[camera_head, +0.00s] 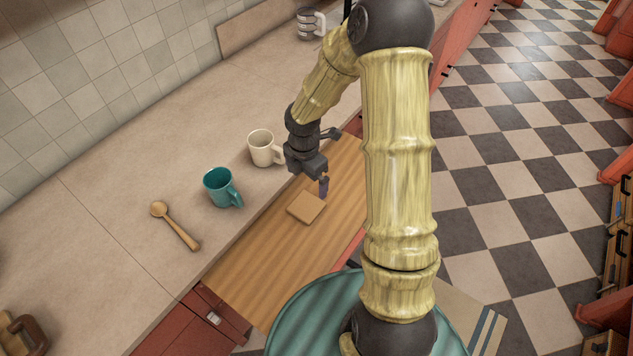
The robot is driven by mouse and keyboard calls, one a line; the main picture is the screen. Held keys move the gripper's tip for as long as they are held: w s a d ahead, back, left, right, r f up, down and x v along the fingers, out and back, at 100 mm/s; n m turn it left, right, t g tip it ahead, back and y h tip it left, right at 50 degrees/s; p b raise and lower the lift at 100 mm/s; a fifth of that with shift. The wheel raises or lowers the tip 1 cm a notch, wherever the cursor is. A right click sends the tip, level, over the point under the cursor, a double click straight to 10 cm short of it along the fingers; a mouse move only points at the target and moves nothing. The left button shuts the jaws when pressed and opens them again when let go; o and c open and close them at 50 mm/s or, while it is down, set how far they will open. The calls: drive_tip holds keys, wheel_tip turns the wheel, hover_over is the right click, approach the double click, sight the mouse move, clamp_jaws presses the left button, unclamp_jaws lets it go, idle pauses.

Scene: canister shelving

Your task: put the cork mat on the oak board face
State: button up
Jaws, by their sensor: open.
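The cork mat (306,207) is a small tan square. It lies flat on the oak board face (262,255), a long wood-grained surface along the front edge of the counter. My gripper (318,185) is open and empty, just beyond the mat's far right corner. One dark finger shows close to the mat's edge; I cannot tell whether it touches. The far part of the board is partly hidden behind my arm.
A cream mug (262,148) stands on the counter left of my gripper. A teal mug (220,187) and a wooden spoon (175,226) are nearer. A glass-like jar (309,23) stands at the back. The board's near part is clear.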

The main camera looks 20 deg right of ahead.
drive_tip(key=s+r+m+t, duration=0.2)
drive_tip(key=s+r+m, duration=1.1)
drive_tip(key=m, duration=1)
drive_tip(key=shift+s+t, duration=0.3)
